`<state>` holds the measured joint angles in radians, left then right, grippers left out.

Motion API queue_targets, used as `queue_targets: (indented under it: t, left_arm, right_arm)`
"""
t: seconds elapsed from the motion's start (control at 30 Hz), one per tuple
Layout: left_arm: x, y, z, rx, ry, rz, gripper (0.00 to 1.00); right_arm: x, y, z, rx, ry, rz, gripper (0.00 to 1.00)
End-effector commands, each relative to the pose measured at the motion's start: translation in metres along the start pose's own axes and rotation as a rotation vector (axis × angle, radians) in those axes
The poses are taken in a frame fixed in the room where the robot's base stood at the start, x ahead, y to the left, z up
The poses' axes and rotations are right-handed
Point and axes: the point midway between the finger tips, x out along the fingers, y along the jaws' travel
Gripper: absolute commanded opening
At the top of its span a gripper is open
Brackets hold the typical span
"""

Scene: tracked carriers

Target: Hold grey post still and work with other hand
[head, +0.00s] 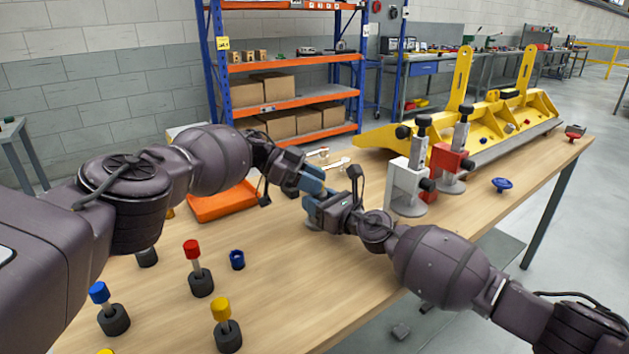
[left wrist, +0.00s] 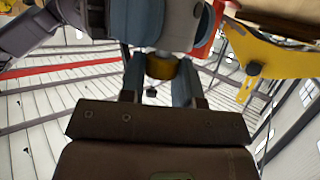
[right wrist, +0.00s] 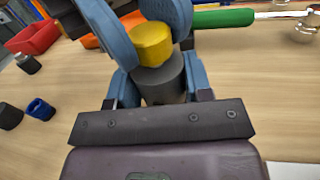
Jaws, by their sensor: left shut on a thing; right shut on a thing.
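A grey post (right wrist: 165,85) with a yellow cap (right wrist: 152,43) on its top end shows in the right wrist view. My right gripper (head: 322,212) is shut on the grey post, one blue finger on each side. My left gripper (head: 311,182) is shut on the yellow cap from above, and the cap also shows between its fingers in the left wrist view (left wrist: 160,67). The two grippers meet close together over the table. In the head view the fingers hide most of the post and the cap. I cannot tell whether the cap touches the post fully.
Dark-based posts with red (head: 191,249), blue (head: 99,292) and yellow (head: 221,309) caps stand front left beside a blue ring (head: 237,260). An orange tray (head: 220,205) lies behind. White (head: 408,185) and red (head: 452,160) clamp stands and a yellow beam (head: 490,125) are at right.

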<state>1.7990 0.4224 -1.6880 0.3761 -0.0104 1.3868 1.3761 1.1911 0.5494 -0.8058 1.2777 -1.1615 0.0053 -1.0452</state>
Motion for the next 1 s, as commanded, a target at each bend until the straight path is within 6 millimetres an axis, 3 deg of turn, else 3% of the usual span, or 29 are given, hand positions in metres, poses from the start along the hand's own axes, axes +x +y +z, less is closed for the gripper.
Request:
queue_targets:
  t: [0.43, 0.47, 0.63, 1.0]
  left_arm:
    - [-0.0006, -0.0007, -0.0028, 0.003, 0.003, 0.000, 0.07]
    - [-0.0006, -0.0007, -0.0028, 0.003, 0.003, 0.000, 0.32]
    - [-0.0003, -0.0003, -0.0014, 0.001, 0.002, 0.002, 0.56]
    - [-0.0056, -0.0001, 0.0005, 0.000, 0.001, 0.002, 0.56]
  right_arm:
    - [0.0006, 0.0050, -0.0022, -0.001, 0.004, 0.010, 0.01]
    - [0.0006, 0.0049, -0.0023, -0.001, 0.004, 0.010, 0.01]
    - [0.0003, 0.0036, -0.0023, 0.000, 0.004, 0.007, 0.01]
    - [-0.0002, 0.0005, -0.0019, 0.001, 0.002, 0.001, 0.01]
